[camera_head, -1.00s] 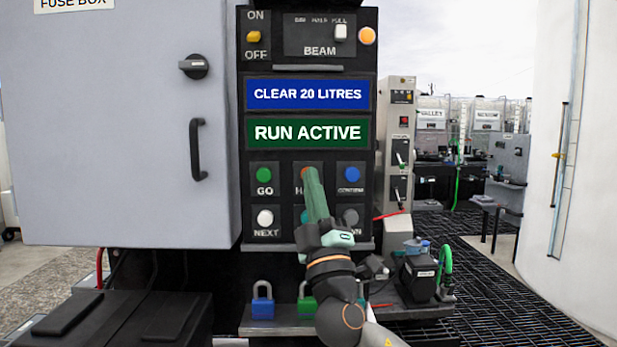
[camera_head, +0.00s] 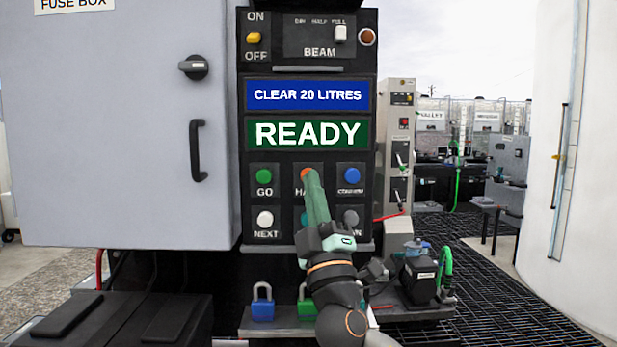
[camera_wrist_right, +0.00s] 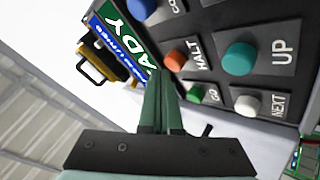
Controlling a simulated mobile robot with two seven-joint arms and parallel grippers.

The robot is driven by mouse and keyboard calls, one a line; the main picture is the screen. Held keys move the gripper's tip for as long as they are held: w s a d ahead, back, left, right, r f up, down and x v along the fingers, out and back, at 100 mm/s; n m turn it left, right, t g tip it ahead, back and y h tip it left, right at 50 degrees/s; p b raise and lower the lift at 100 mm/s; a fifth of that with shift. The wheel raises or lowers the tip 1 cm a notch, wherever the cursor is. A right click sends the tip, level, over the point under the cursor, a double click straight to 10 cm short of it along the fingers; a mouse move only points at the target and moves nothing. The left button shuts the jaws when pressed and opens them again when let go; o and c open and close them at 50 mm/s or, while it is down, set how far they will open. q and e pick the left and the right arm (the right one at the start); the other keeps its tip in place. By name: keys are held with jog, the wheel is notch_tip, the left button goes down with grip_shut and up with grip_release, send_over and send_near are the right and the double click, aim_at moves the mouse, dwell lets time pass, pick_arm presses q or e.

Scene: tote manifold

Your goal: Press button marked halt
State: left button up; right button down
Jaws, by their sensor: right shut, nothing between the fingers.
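The orange button marked HALT (camera_head: 304,174) is in the top row of the black control panel, between the green GO button and the blue CONFIRM button. My right gripper (camera_head: 314,175) is shut and empty, its green fingers in front of the HALT button and covering part of it and its label. The green display (camera_head: 307,133) reads READY. My left gripper is not in view.
GO (camera_head: 264,175), CONFIRM (camera_head: 351,175), NEXT (camera_head: 265,218) and other buttons sit close around HALT. A grey fuse box (camera_head: 120,150) stands at the left. A shelf with padlocks (camera_head: 262,305) and a black device (camera_head: 418,279) lies below the panel.

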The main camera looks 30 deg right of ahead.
jog(key=shift+s+a, duration=0.1)
jog(key=shift+s, duration=0.15)
jog(key=s+a, duration=0.1)
jog(key=s, duration=0.1)
jog(key=s+a, duration=0.1)
jog(key=s, duration=0.1)
jog(key=shift+s+a, duration=0.1)
jog(key=shift+a, duration=0.25)
dwell(0.9)
